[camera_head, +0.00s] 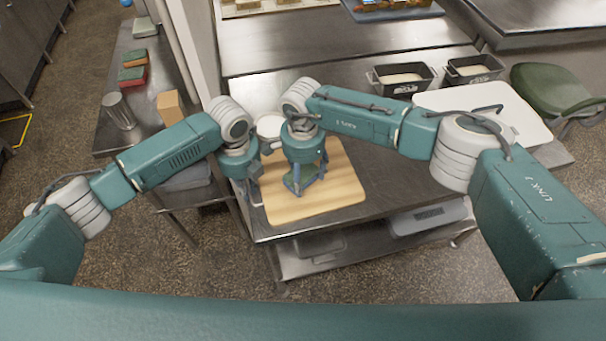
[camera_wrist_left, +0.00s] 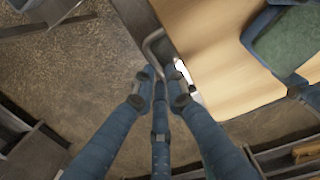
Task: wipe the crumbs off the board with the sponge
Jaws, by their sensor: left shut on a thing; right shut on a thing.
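The wooden board (camera_head: 335,188) lies on the steel table, at its near left corner. My right gripper (camera_head: 299,187) is over the board, pointing down, shut on the sponge. The sponge's green face (camera_wrist_left: 288,42) shows between blue fingers in the left wrist view, over the board (camera_wrist_left: 215,50). In the head view the fingers mostly hide the sponge. I cannot make out crumbs.
A white round container (camera_head: 269,126) stands just behind the board. Black bins (camera_head: 402,78) and a pale lid or tray (camera_head: 510,105) are to the right. A side counter at left holds a metal cup (camera_head: 118,110) and a wooden block (camera_head: 170,107). A green chair (camera_head: 550,88) stands far right.

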